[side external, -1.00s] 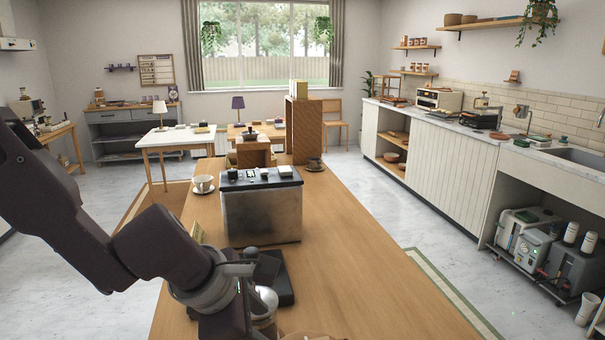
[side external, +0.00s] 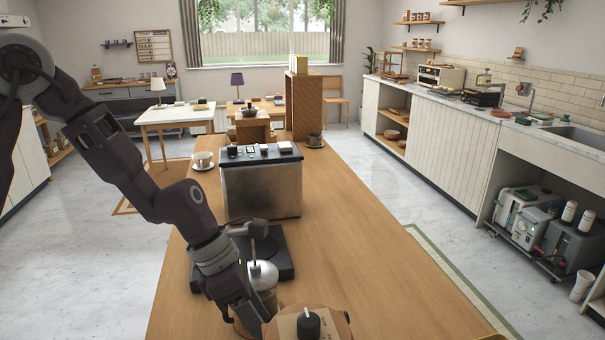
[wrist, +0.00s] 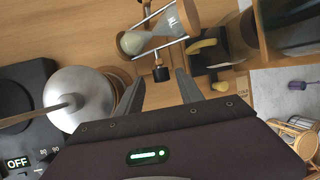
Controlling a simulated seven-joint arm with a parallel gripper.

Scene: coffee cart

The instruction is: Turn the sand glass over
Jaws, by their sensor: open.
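The sand glass (wrist: 158,38) shows near the top middle of the wrist view. It has two clear bulbs between wooden end discs, with thin metal rods alongside and a black knob below. Pale sand lies in the left bulb. Its long axis runs roughly across the picture, rising to the right. My gripper (wrist: 161,80) is open, its two fingers pointing toward the sand glass. The black knob appears between the fingertips, but I cannot tell the depth. In the side view my gripper (side external: 258,318) is low at the table's near end; I cannot make out the sand glass there.
A silver domed vessel (wrist: 82,97) stands left of the fingers, beside a black device reading OFF (wrist: 20,120). A black holder with a yellow piece (wrist: 208,50) is on the right. A wood-framed glass item (wrist: 297,138) is lower right. The table's right side (side external: 370,260) is clear.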

